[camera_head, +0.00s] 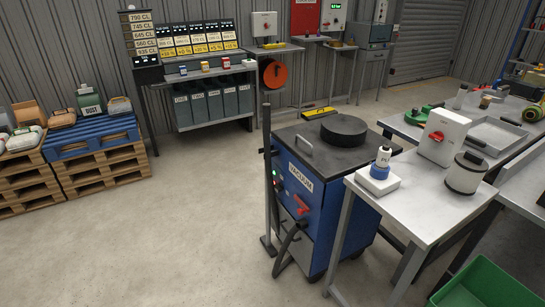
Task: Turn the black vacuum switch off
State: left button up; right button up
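The vacuum (308,224) is a blue cabinet with a dark top, standing on the floor right of the middle. Its front carries a white label reading VACUUM (300,176). A red handle or lever (302,205) sits below the label. A small green light (274,172) shows at the left edge of the front, with a small dark part (278,184) just below it. That part may be the black switch; its position is too small to read. Neither of my grippers is in view.
A dark upright post (267,165) and a black hose (288,248) stand in front of the vacuum. A grey table (425,215) with a red-switched white box (443,137) is close on its right. Pallets (100,172) stand at left. The floor (170,230) between is clear.

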aim_at(278, 186)
jog(key=z, duration=0.05)
jog(key=i, duration=1.2)
jog(key=z, duration=0.1)
jog(key=k, duration=0.25)
jog(key=u, duration=0.65)
jog(key=i, duration=0.85)
jog(key=z, duration=0.95)
jog(key=i, duration=0.35)
jog(key=z, duration=0.3)
